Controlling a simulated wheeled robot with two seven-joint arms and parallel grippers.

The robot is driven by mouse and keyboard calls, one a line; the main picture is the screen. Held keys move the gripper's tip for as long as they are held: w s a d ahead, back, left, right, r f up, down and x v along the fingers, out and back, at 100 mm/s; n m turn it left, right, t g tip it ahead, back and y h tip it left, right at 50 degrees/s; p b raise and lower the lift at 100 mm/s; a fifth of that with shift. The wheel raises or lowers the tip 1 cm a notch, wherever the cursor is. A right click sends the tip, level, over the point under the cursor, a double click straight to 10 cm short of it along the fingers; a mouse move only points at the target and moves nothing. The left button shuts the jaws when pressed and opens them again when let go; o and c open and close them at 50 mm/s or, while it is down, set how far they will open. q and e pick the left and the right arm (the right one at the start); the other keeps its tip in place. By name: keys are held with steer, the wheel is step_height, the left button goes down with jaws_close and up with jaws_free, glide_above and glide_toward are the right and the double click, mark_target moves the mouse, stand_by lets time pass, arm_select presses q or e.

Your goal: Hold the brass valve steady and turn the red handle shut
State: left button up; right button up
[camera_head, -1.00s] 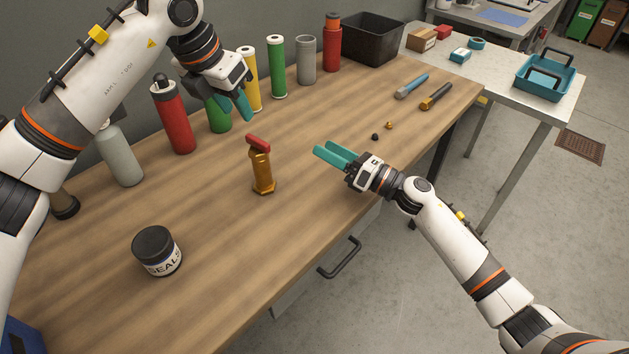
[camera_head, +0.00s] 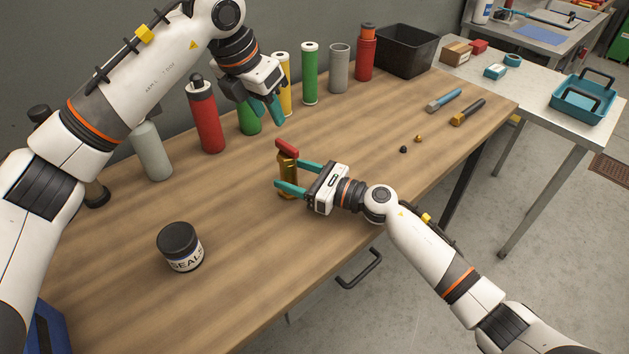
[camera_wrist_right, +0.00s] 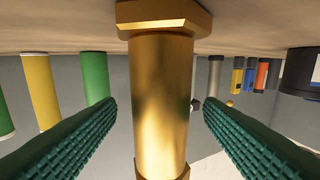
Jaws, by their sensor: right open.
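The brass valve (camera_head: 287,164) stands upright on the wooden bench, with the red handle (camera_head: 287,148) across its top. My right gripper (camera_head: 284,176) is open, with one teal finger on each side of the valve body. In the right wrist view the brass body (camera_wrist_right: 162,95) fills the middle, with a visible gap to each finger; the red handle is out of that view. My left gripper (camera_head: 266,110) hangs empty behind the valve, above the bench and in front of the row of bottles. Its fingers point down, and their opening is hard to judge.
A row of bottles and cylinders, including a red bottle (camera_head: 206,118) and a green cylinder (camera_head: 309,75), lines the wall. A black-lidded seals jar (camera_head: 180,248) stands at the front left. Two tools and small parts lie to the right. The bench around the valve is clear.

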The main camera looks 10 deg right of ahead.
mark_target(286, 144)
steer(key=shift+x, duration=0.75)
steer(key=shift+c, duration=0.5)
arm_select(q)
steer(key=shift+c, duration=0.2)
arm_select(e)
steer(key=c, duration=1.2)
arm_select(q)
steer(key=w+d+r+n+g+y, duration=0.3)
steer(key=n, duration=1.4)
step_height(286, 144, down, 12)
steer(key=shift+s+f, duration=0.1)
